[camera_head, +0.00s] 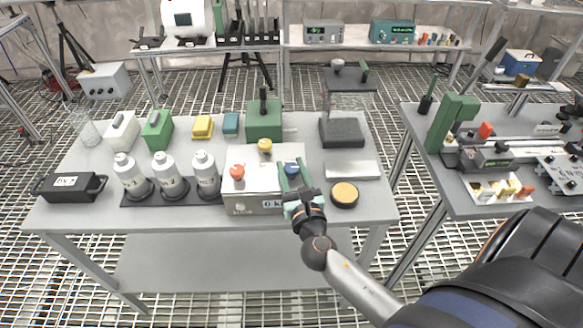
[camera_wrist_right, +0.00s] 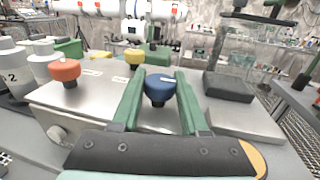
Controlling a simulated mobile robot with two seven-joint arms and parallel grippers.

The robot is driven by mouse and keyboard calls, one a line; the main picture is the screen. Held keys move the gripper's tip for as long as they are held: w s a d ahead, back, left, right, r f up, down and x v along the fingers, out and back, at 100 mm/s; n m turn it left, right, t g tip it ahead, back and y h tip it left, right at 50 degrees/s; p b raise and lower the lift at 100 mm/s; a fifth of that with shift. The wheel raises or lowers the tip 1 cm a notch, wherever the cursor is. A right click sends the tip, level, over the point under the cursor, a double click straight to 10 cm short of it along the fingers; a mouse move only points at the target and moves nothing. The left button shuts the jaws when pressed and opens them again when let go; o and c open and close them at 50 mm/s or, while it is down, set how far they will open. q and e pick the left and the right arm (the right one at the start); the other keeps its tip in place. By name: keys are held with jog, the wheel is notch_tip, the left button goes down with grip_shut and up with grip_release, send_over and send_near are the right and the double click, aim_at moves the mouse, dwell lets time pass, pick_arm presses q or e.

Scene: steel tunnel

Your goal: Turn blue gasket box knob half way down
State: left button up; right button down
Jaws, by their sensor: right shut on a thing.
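The gasket box (camera_head: 255,203) is a pale metal box near the front edge of the table. A red-orange knob (camera_head: 237,171), a yellow knob (camera_head: 265,146) and the blue knob (camera_head: 292,169) stand on its top. My right gripper (camera_head: 293,164) reaches over the box's right part with one green finger on each side of the blue knob, shut on it. In the right wrist view the blue knob (camera_wrist_right: 160,88) sits between the two fingers, with a light mark on its top. Its stem is dark. My left gripper is not in view.
Three white bottles (camera_head: 170,172) stand in a black rack left of the box.

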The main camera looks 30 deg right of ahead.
jog(key=shift+c, duration=2.1)
grip_release()
